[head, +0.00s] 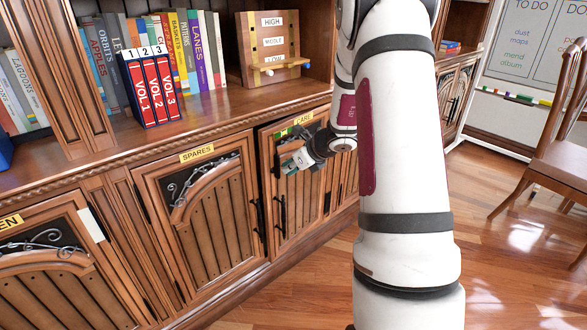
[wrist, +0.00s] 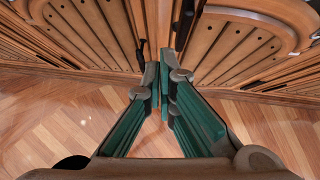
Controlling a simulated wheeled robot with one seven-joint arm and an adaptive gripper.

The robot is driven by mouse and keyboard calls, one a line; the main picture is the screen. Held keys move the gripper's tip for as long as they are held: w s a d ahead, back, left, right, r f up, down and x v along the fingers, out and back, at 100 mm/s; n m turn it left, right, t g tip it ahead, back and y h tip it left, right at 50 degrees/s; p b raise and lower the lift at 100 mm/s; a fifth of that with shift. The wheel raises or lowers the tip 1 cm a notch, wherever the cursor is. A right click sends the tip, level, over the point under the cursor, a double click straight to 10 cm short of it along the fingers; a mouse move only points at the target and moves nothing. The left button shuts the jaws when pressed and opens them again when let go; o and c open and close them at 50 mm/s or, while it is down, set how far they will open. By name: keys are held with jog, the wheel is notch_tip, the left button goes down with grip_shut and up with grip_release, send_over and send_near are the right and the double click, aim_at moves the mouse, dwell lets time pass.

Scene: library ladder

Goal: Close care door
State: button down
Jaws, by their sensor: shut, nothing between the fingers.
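The care door (head: 309,200) is a brown wooden cabinet door with a yellow "CARE" label (head: 303,118) and a dark upright handle. It stands slightly ajar, with a dark gap along its left edge by the spares door. My gripper (head: 284,163) is in front of its upper part and hides some of it. In the wrist view my gripper (wrist: 165,78) is shut and empty, its fingertips close to the panelled door fronts. A black handle (wrist: 142,53) shows just beyond the tips. I cannot tell whether the tips touch wood.
The spares door (head: 203,215) is to the left and looks shut. Books and a wooden board (head: 268,48) stand on the ledge above. A chair (head: 555,150) and a whiteboard (head: 525,50) are at the right. The wooden floor (head: 500,255) between is clear.

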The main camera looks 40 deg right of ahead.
aim_at(278, 169)
jog(key=w+f, duration=0.2)
jog(key=w, duration=0.1)
jog(key=w+b, duration=0.1)
jog(key=w, duration=0.1)
jog(key=shift+a+f, duration=0.4)
jog(key=shift+w, duration=0.8)
jog(key=shift+a, duration=0.1)
